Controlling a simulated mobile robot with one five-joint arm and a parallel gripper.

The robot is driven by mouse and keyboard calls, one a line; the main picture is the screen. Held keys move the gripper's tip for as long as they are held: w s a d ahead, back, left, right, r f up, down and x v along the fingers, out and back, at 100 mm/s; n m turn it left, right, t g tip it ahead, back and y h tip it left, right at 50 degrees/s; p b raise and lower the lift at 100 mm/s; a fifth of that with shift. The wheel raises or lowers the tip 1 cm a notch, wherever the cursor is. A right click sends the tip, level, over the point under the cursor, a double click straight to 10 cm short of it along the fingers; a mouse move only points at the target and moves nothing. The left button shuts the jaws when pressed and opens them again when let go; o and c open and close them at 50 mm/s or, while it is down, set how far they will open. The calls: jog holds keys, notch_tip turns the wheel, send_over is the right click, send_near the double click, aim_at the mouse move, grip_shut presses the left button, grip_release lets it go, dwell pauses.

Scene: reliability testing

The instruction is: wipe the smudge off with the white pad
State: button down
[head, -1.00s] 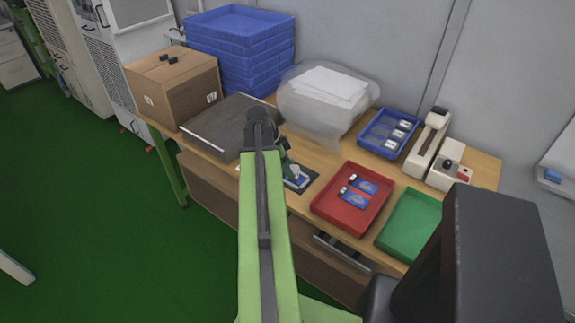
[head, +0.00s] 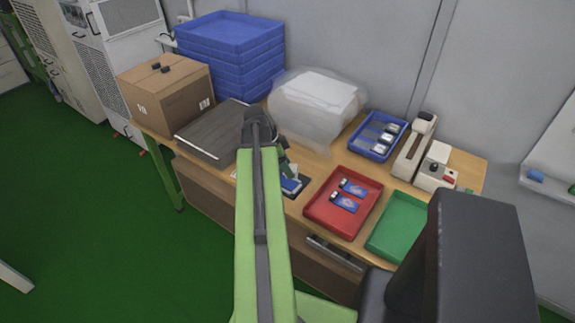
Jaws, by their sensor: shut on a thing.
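My gripper (head: 289,174) is at the end of my green arm, low over a small dark mat (head: 303,187) at the table's front edge. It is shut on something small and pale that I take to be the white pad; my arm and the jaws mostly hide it. A blue and white card (head: 291,186) lies on the mat just below the jaws. Whether the pad touches the card I cannot tell. I cannot make out the smudge.
Right of the mat stand a red tray (head: 322,222) with two cards and a green tray (head: 399,228). Behind are a blue tray (head: 362,152), a clear bag (head: 300,118), a grey case (head: 212,135), a carton (head: 160,100) and stacked blue crates (head: 232,62).

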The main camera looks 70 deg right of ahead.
jog(key=shift+r, duration=0.5)
notch_tip(320, 180, up, 3)
jog(key=p, duration=0.3)
jog(key=shift+r, duration=0.15)
